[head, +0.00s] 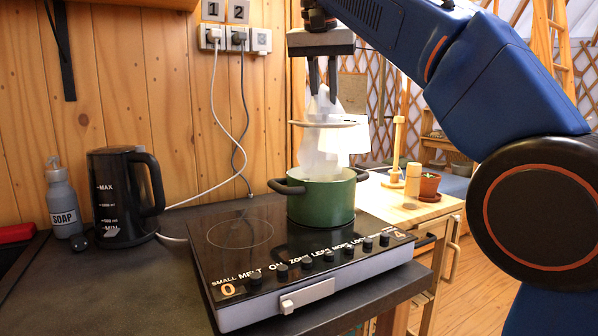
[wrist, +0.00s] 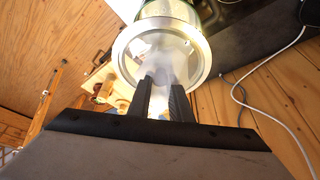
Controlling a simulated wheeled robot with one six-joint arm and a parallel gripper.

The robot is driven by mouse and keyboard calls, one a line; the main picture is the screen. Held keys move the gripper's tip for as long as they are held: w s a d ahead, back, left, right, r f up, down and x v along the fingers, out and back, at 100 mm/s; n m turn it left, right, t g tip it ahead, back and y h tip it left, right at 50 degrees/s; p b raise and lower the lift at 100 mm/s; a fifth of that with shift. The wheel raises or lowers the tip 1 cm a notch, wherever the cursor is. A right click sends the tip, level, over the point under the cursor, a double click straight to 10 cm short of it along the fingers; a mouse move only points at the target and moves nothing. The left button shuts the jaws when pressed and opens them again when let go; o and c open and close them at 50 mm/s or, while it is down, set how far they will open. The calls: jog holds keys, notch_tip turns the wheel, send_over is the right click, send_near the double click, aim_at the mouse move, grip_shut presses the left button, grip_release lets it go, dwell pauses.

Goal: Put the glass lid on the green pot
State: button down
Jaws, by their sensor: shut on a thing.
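The green pot (head: 318,198) stands upright on the back right of the black cooktop (head: 262,285), with white steam rising from it. The glass lid (head: 303,124) hangs level above the pot, clear of its rim. My gripper (head: 322,92) points down over the pot, shut on the lid; steam blurs the knob between the fingertips. In the wrist view my gripper (wrist: 166,98) reaches to the middle of the lid, whose pale rim (wrist: 204,62) shows as a ring. Part of the pot (wrist: 168,10) shows beyond it.
A black kettle (head: 122,195) and a grey soap bottle (head: 62,200) stand left of the cooktop. Cords hang from wall sockets (head: 236,38) behind. The cooktop's front left is bare.

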aim_at(318, 122)
jog(key=shift+a, duration=0.25)
jog(key=shift+f, duration=0.3)
notch_tip(318, 122, down, 9)
jog(key=shift+f, duration=0.7)
jog(key=c, duration=1.6)
grip_release()
jog(key=shift+a, duration=0.1)
jog(key=v, duration=1.3)
jog(key=shift+w+r, duration=0.25)
jog(key=shift+w, duration=0.1)
